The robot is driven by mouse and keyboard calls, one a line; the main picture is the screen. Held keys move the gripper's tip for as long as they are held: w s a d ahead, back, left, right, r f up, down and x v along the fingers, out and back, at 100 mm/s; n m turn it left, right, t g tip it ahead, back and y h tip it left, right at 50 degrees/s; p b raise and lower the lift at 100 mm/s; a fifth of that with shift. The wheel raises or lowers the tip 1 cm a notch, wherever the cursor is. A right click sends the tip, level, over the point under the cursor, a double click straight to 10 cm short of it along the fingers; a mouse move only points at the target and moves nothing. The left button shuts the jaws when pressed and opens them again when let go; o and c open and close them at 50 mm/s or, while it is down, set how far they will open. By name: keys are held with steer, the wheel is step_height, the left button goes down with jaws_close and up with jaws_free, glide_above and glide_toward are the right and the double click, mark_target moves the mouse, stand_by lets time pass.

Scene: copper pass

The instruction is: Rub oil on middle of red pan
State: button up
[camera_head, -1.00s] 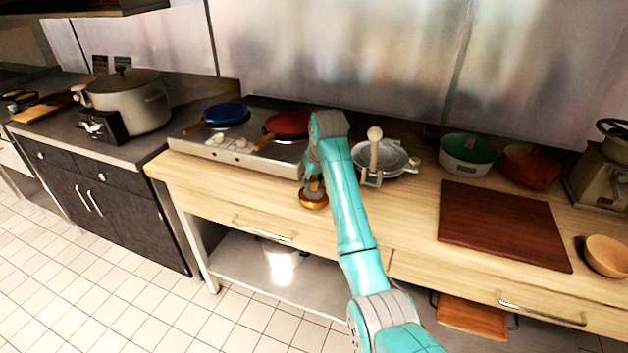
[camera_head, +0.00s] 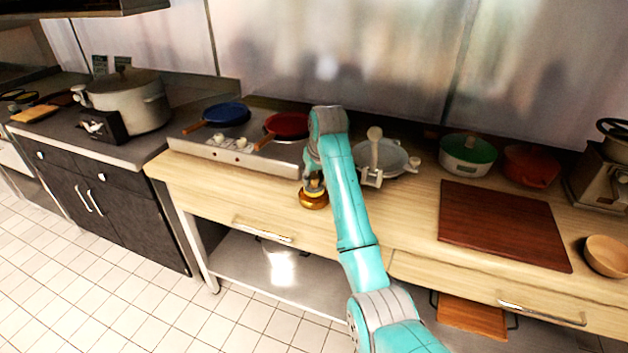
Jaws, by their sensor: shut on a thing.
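The red pan (camera_head: 287,124) sits on the right side of the stove, its wooden handle pointing toward the front left. My arm covers its right edge. My gripper (camera_head: 313,188) points down in front of the stove's right end and is shut on a small round amber-brown thing (camera_head: 313,201). That thing is at the wooden counter near its front edge, in front of the red pan and apart from it. I cannot tell whether it touches the counter. The fingertips are small and partly hidden by my arm.
A blue pan (camera_head: 226,113) sits on the stove (camera_head: 215,152) left of the red pan. A grey pan-like utensil (camera_head: 385,160) stands right of my arm. A dark red cutting board (camera_head: 503,224) and wooden bowl (camera_head: 606,255) lie farther right. A large pot (camera_head: 130,98) stands left.

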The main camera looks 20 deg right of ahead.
mark_target(314, 176)
steer(key=shift+r, duration=2.95)
